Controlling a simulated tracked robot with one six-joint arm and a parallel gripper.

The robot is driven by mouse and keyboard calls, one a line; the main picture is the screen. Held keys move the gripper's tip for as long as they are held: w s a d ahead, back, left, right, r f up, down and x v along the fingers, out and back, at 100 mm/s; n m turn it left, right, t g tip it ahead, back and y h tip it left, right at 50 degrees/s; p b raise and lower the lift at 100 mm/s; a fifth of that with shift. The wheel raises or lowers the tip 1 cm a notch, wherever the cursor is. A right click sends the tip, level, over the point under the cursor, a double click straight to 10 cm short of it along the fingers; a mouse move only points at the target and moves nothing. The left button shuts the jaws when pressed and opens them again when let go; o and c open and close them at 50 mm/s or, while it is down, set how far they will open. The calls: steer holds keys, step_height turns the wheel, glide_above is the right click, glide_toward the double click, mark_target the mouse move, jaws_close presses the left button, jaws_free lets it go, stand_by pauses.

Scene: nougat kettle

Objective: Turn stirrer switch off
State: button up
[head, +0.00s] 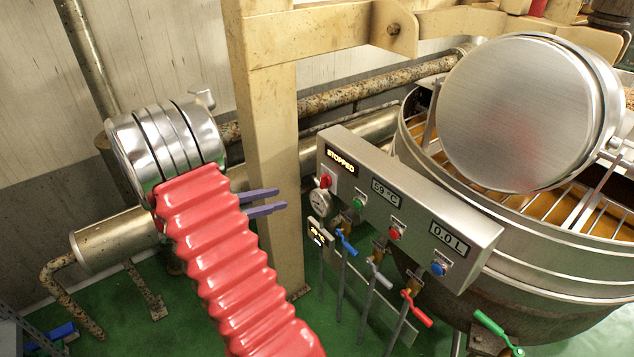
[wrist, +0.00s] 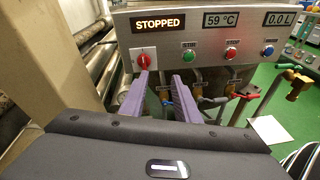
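The red stirrer switch (head: 325,181) sits on a pale plate at the left end of the steel control box (head: 470,222). It also shows in the wrist view (wrist: 144,61), below a display (wrist: 159,24) reading STOPPED. The angle of its knob is too small to tell surely. My gripper (head: 282,198) has two purple fingers, apart with nothing between them. It is left of the box in the head view. In the wrist view my gripper (wrist: 160,77) points at the box, with the left fingertip just below the switch. The fingers appear apart from it.
Green (head: 358,202), red (head: 395,232) and blue (head: 438,268) buttons line the box. A gauge (head: 320,202) and valves with blue (head: 347,244), grey and red (head: 417,308) handles hang below. A beige post (head: 270,150) stands behind my gripper. The kettle (head: 500,275) is right.

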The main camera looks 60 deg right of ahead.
mark_target(321, 180)
steer(key=w+d+f+n+h, duration=0.1)
steer(key=d+f+n+h, duration=0.1)
steer(key=d+f+n, duration=0.1)
steer(key=shift+w+d+f+h, duration=0.15)
steer(key=shift+d+f+h, duration=0.15)
steer(key=shift+d+f, duration=0.75)
steer(key=shift+d+r, duration=0.15)
steer(key=shift+r, duration=0.05)
steer(key=x, duration=1.3)
steer(key=shift+s+d, duration=0.25)
steer(key=shift+d, duration=0.05)
steer(key=shift+c, duration=0.5)
jaws_close()
